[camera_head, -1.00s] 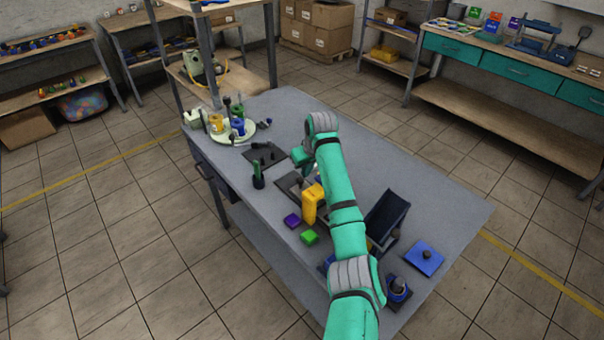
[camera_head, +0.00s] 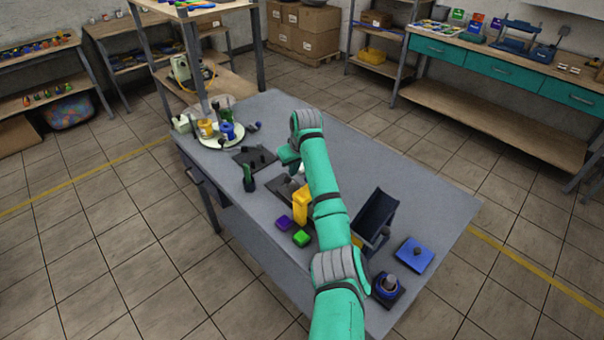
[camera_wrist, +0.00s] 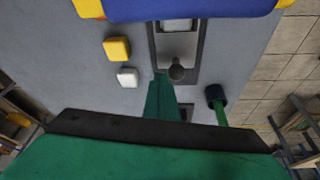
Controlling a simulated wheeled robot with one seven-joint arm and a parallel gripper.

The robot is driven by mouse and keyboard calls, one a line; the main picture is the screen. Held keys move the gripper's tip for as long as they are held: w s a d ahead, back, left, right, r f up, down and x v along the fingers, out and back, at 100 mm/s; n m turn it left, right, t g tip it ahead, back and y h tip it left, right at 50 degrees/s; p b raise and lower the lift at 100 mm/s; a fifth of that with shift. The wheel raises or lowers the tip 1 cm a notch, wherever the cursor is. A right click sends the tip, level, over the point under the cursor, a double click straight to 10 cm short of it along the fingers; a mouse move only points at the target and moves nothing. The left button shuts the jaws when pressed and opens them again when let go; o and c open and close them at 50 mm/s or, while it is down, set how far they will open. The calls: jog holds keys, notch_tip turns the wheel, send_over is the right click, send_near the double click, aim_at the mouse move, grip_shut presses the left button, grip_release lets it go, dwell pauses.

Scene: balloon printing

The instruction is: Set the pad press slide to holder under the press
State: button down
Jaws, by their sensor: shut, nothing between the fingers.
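The pad press has a yellow body (camera_head: 301,208) on the table, partly hidden behind my arm. In the wrist view its blue and yellow part (camera_wrist: 185,8) crosses the top edge. A dark slide track (camera_wrist: 203,42) runs from under it, holding a light plate (camera_wrist: 177,25) at the press edge. A dark round knob (camera_wrist: 176,72) stands at the slide's near end. My gripper (camera_wrist: 160,78) is shut and empty, its tip close beside the knob; I cannot tell whether they touch. In the head view my gripper (camera_head: 290,158) is low over the table beyond the press.
A yellow block (camera_wrist: 117,49) and a white block (camera_wrist: 127,77) lie beside the track. A dark cup with a green handle (camera_wrist: 217,100) stands on the other side. Purple (camera_head: 284,223) and green (camera_head: 301,238) blocks lie by the press. The table's far right is clear.

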jog(key=w+v, duration=0.1)
jog(key=v, duration=0.9)
jog(key=shift+d+r, duration=0.15)
jog(key=shift+d, duration=0.15)
